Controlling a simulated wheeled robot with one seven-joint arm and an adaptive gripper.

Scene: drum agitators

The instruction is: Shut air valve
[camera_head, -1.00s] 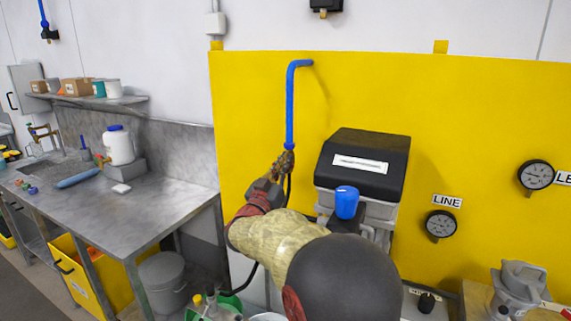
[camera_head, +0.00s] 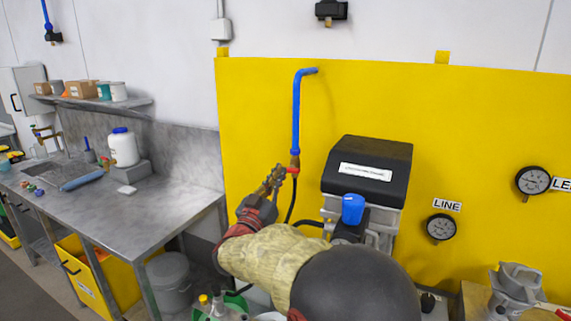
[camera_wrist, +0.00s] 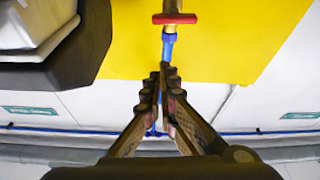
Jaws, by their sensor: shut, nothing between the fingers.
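A blue air pipe (camera_head: 296,110) comes down the yellow panel and ends in a small brass valve with a red handle (camera_head: 294,169). In the wrist view the red handle (camera_wrist: 174,18) lies crosswise to the blue pipe (camera_wrist: 168,46), at the top of the picture. My gripper (camera_head: 277,172) is shut and empty, just left of the valve in the head view. In the wrist view its fingertips (camera_wrist: 164,68) point toward the pipe, with the handle beyond them. I cannot tell whether the fingertips touch the pipe.
A black-topped unit with a blue cap (camera_head: 353,208) stands close to the right of the valve. A LINE gauge (camera_head: 440,227) is farther right on the yellow panel (camera_head: 460,130). A steel bench (camera_head: 150,205) is at left. A black hose hangs below the valve.

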